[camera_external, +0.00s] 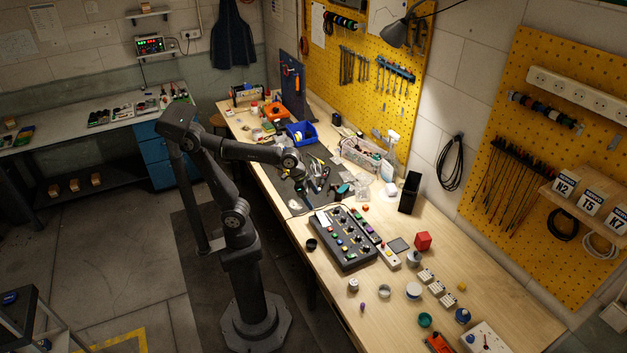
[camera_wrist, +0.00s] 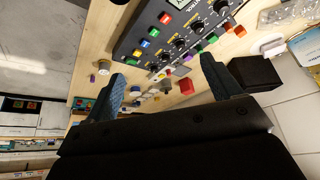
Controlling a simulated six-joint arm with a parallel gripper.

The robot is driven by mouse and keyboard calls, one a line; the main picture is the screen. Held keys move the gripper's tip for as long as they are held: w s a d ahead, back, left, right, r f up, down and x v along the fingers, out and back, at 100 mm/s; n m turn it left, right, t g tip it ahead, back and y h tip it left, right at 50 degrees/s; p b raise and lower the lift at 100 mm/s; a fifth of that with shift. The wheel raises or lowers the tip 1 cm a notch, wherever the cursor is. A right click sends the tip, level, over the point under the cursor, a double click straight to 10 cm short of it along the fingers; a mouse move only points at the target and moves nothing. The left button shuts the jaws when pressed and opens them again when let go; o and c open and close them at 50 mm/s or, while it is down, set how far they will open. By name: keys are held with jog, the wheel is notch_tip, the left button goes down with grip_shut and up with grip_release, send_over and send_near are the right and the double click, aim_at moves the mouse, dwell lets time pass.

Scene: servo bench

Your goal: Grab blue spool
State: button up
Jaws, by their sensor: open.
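A small blue spool-like piece (camera_external: 463,316) stands near the front right of the wooden bench, beside a white box with a blue knob. It is small in the picture, so its exact shape is hard to tell. My gripper (camera_external: 301,186) is over the dark mat farther back along the bench, well apart from that piece. In the wrist view my gripper (camera_wrist: 160,70) shows its two fingers wide apart with nothing held between them. Beyond them lie several small parts, too small for me to pick out the blue spool surely.
A black control box (camera_external: 345,238) with coloured buttons lies between my gripper and the blue piece. A red cube (camera_external: 423,241), a green ring (camera_external: 425,320) and a black upright holder (camera_external: 409,192) stand nearby. A blue bin (camera_external: 301,133) is farther back.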

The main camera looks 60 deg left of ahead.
jog(key=w+d+r+m, duration=0.2)
jog(key=w+d+r, duration=0.1)
jog(key=w+d, duration=0.45)
jog(key=m+g+h, duration=0.2)
jog(key=m+g, duration=0.1)
jog(key=m, duration=0.3)
send_over(414, 288)
jog(key=a, duration=0.7)
notch_tip(414, 288, down, 9)
jog(key=x, duration=1.2)
jog(key=shift+s+f, duration=0.1)
jog(key=shift+s, duration=0.25)
jog(key=shift+s+x, duration=0.2)
jog(key=shift+x, duration=1.1)
jog(key=shift+s+x, duration=0.15)
jog(key=shift+x, duration=1.15)
jog(key=shift+a+f, duration=0.1)
jog(key=shift+a, duration=0.05)
jog(key=shift+c, duration=0.4)
jog(key=c, duration=1)
